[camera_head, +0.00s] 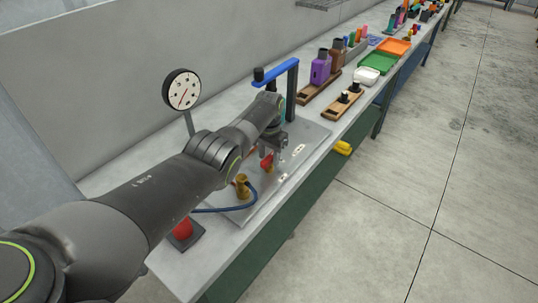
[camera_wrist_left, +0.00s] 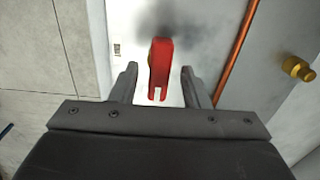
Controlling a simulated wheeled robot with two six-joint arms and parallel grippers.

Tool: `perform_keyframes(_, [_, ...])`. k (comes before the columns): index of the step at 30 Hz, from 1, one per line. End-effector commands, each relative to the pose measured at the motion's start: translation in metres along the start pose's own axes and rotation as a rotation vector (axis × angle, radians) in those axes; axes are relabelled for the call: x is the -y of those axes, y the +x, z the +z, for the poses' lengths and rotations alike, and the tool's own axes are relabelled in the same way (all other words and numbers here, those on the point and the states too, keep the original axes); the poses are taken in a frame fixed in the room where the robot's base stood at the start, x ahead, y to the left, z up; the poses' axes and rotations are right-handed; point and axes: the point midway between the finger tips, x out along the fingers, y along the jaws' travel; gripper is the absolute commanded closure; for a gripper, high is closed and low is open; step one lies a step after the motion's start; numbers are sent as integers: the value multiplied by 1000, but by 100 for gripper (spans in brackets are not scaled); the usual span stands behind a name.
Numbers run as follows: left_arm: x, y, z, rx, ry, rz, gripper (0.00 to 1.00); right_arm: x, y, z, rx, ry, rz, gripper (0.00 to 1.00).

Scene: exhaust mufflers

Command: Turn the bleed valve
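A red handle, which looks like the bleed valve (camera_head: 266,163), sits low on the light metal plate (camera_head: 301,138) of the bench rig. In the left wrist view the red handle (camera_wrist_left: 160,64) lies between my two fingers, near their tips. My left gripper (camera_head: 281,158) reaches down over the plate right beside the handle. In the wrist view its fingers (camera_wrist_left: 159,76) are open, with a gap on each side of the handle. The valve's body is partly hidden by the arm and gripper. My right gripper is in neither view.
A round dial gauge (camera_head: 181,90) stands behind my left arm. A blue bar (camera_head: 275,72) rises behind the gripper. A brass fitting (camera_head: 242,187) with a blue hose (camera_head: 222,210) is near. A red object (camera_head: 182,229) stands at the bench's near end. Wooden holders and trays lie farther along.

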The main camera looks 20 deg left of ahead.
Motion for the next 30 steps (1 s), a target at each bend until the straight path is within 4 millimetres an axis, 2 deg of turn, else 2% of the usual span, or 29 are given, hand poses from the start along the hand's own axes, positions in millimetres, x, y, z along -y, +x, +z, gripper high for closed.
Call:
perform_keyframes(6, [0, -1, 0, 1, 1, 1, 58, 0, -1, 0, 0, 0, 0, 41])
perform_keyframes(11, [0, -14, 0, -1, 1, 0, 58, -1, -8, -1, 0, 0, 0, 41])
perform_keyframes(15, [0, -35, 0, -2, 1, 0, 58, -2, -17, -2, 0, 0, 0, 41])
perform_keyframes(20, [0, -63, 0, -3, 2, 0, 58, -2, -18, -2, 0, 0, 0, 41])
perform_keyframes(30, [0, -136, -1, -3, 1, -2, 58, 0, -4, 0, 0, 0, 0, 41])
